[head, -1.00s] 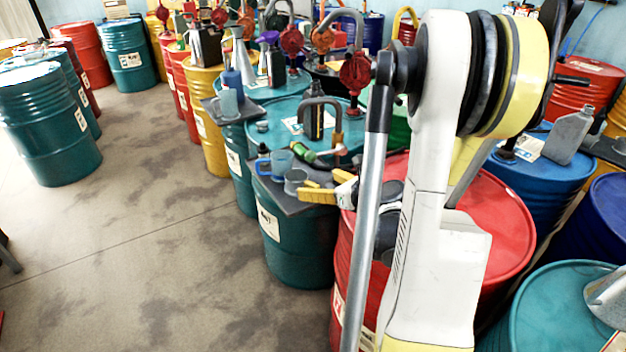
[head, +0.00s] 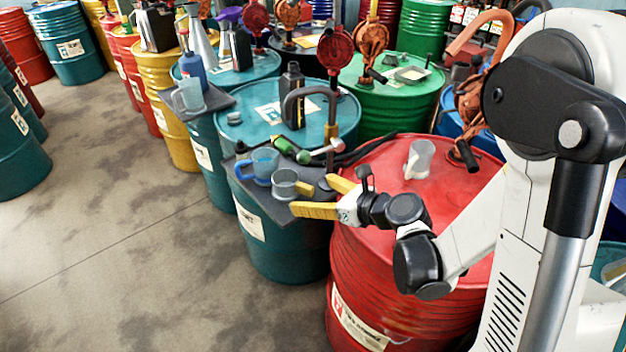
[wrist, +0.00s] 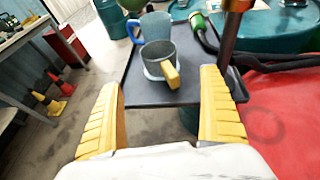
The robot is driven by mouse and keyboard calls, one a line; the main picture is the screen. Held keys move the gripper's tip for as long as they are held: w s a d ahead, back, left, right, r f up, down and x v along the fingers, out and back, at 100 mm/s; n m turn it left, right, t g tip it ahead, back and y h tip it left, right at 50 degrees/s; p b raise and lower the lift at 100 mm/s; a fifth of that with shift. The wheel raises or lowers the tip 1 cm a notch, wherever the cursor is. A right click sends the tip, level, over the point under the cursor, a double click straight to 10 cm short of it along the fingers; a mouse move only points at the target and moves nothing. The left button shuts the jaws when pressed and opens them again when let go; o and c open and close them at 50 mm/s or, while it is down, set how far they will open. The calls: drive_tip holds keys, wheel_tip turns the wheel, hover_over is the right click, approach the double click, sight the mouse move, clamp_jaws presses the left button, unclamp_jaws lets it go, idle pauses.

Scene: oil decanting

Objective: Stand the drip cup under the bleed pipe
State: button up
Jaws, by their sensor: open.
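A small grey cup with a yellow handle (head: 285,184), seemingly the drip cup, stands upright on a dark shelf (head: 247,188) at the teal drum's front edge. In the wrist view this cup (wrist: 158,58) is ahead of the fingers, its handle toward me. A blue-handled clear cup (head: 262,166) stands just behind it. My gripper (head: 312,194) is open and empty, yellow fingers apart, just short of the cup.
A red drum (head: 380,215) lies under my arm, with a pale cup (head: 419,158) on top. A green-handled hose (head: 290,150) and a dark bottle (head: 292,98) are close to the pipe. The floor (head: 130,230) at left is open.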

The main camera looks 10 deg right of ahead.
sight(295, 186)
drive_tip(key=b+x, duration=0.3)
drive_tip(key=x, duration=0.7)
drive_tip(key=shift+w+r, duration=0.1)
drive_tip(key=shift+w, duration=0.1)
drive_tip(key=c, duration=1.4)
drive_tip(key=shift+c, duration=0.2)
drive_tip(key=shift+r, duration=0.2)
wheel_tip(295, 186, up, 4)
drive_tip(key=shift+f+p, duration=0.1)
drive_tip(key=shift+p, duration=1.1)
drive_tip(key=s+d, duration=1.2)
drive_tip(key=s, duration=0.1)
drive_tip(key=w+d+r+m+t+h, duration=0.2)
drive_tip(key=w+d+r+m+h, duration=0.3)
drive_tip(key=w+d, duration=0.1)
drive_tip(key=shift+d+t+b, duration=0.35)
drive_tip(key=shift+t+b, duration=0.05)
drive_tip(key=shift+w, duration=0.1)
